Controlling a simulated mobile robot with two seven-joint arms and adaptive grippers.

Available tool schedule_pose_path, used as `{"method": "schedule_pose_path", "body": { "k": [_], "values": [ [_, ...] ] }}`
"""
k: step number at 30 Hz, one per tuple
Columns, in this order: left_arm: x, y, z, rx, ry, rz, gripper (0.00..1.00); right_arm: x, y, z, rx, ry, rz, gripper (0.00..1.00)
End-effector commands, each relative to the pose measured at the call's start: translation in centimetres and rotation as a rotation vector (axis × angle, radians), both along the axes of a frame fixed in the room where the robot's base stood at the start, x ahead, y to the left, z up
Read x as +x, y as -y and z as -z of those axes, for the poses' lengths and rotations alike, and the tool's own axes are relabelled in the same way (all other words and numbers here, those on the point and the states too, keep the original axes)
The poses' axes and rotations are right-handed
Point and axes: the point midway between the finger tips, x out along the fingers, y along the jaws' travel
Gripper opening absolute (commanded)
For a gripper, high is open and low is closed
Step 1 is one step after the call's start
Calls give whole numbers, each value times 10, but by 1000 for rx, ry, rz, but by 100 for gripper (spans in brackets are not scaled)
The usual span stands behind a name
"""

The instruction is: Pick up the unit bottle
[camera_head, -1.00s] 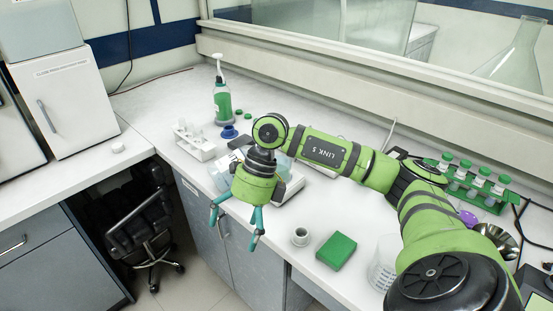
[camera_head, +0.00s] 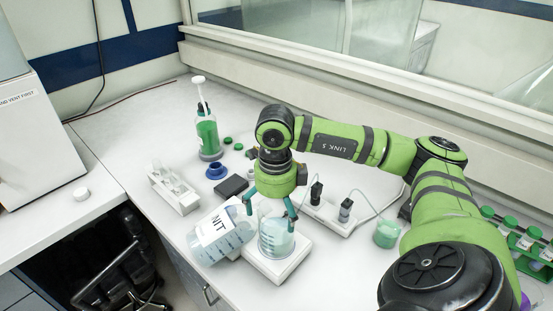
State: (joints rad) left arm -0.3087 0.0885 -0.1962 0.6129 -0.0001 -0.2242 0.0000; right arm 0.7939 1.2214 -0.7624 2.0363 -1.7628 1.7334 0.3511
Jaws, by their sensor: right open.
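The unit bottle (camera_head: 220,234) is clear with pale blue contents and a white label with dark letters. It looks tilted or lying, beside the white scale (camera_head: 292,268); I cannot tell whether it touches it. My right gripper (camera_head: 270,212) is open, its teal fingers pointing down, just right of the bottle in the picture. It overlaps the top of a glass beaker (camera_head: 277,242) of blue liquid on the scale. The left finger shows close to the bottle's upper right end; contact is unclear. My left gripper is out of view.
A white tube rack (camera_head: 175,190), a green pump bottle (camera_head: 208,138), a blue ring-like item (camera_head: 216,172) and a dark flat block (camera_head: 231,186) stand left and behind. A beaker of green liquid (camera_head: 387,233) is at right.

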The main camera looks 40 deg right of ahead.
Motion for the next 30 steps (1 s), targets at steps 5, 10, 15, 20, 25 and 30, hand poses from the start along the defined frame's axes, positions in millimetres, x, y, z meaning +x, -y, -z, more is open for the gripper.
{"method": "schedule_pose_path", "body": {
  "k": [5,10,15,20,25,30],
  "values": [
    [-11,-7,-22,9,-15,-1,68,-5,2,25,0,-8,0,100],
    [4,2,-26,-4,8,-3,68,-4,2,41,0,-2,0,100],
    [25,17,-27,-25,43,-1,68,-3,2,42,0,-1,-1,100],
    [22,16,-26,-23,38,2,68,-3,2,42,1,-1,0,56],
    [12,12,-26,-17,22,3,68,-3,2,42,1,0,0,31],
    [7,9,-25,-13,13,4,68,-3,2,42,1,-1,0,31]
  ]
}}
